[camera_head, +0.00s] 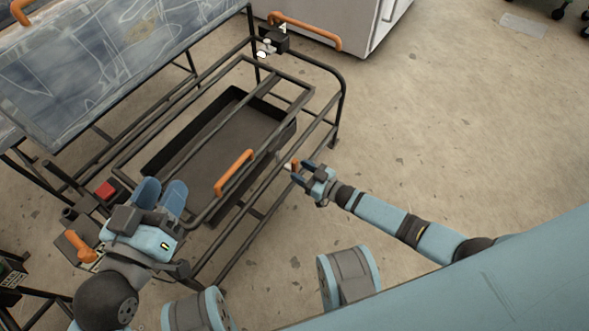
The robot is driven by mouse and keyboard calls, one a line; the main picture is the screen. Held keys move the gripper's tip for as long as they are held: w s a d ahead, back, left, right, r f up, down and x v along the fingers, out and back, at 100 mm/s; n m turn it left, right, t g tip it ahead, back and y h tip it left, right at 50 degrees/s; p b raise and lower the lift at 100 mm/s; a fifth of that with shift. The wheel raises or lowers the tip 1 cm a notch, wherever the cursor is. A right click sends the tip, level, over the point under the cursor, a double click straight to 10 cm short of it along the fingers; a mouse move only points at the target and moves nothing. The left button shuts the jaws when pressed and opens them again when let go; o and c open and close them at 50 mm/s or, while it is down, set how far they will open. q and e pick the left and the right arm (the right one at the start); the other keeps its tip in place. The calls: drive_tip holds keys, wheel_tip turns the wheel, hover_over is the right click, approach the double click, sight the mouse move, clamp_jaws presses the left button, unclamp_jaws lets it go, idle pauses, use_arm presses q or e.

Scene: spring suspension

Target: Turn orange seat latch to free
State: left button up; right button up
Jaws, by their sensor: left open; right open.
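A small orange piece (294,165) with a pale tip shows at the black frame's right rail. It may be the seat latch; at this size I cannot tell its setting. My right gripper (301,172) is open at this piece, with its blue fingers close around or beside it; contact is unclear. Another orange lever (79,246) sits on a dark box at the frame's lower left, just left of my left gripper. My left gripper (161,188) is open and empty, its blue fingers pointing up the picture over the frame's near left corner.
The black tubular frame (340,95) holds a dark tray (165,150). A red block (105,190) sits at the left. A large translucent panel (100,60) lies behind.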

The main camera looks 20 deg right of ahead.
sight(289, 166)
use_arm(q)
drive_tip(key=shift+f+g+b, duration=0.3)
drive_tip(key=shift+f, duration=0.4)
use_arm(e)
drive_tip(key=shift+x, duration=1.4)
drive_tip(key=shift+c, duration=0.5)
clamp_jaws()
